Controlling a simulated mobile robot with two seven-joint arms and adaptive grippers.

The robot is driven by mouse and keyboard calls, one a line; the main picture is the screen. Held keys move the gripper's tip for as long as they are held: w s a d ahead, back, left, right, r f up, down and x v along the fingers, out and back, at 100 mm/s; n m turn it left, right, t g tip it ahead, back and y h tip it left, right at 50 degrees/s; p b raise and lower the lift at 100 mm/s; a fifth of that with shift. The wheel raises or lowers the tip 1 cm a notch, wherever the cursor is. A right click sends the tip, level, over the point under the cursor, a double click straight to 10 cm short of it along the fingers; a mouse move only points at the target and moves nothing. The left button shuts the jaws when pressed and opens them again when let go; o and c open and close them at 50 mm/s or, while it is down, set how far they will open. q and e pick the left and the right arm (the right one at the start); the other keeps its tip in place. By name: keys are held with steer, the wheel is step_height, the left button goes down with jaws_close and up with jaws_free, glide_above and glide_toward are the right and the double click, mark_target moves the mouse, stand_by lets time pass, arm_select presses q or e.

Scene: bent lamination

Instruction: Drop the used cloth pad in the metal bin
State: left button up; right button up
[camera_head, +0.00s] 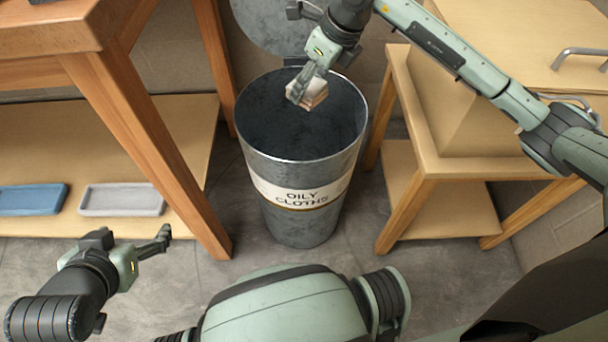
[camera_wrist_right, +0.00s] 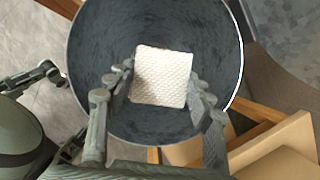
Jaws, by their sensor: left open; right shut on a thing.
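The used cloth pad (camera_head: 313,93) is a small whitish square with brownish edges. My right gripper (camera_head: 305,94) is shut on it and holds it over the mouth of the metal bin (camera_head: 297,172). In the right wrist view the white textured pad (camera_wrist_right: 161,76) sits between the two fingers of the right gripper (camera_wrist_right: 160,90), with the bin's dark inside (camera_wrist_right: 100,45) behind it. The bin is a tall grey bucket with an "OILY CLOTHS" label, standing upright on the floor. My left gripper (camera_head: 133,246) is open and empty at the lower left, away from the bin.
A round metal lid (camera_head: 265,25) is behind the bin. A wooden bench (camera_head: 150,130) stands at the left, its low shelf holding a blue tray (camera_head: 33,200) and a grey tray (camera_head: 122,199). A wooden cabinet (camera_head: 470,120) stands close at the right.

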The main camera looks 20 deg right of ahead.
steer(key=o, duration=1.1)
steer(key=v, duration=1.2)
steer(key=shift+r, duration=0.1)
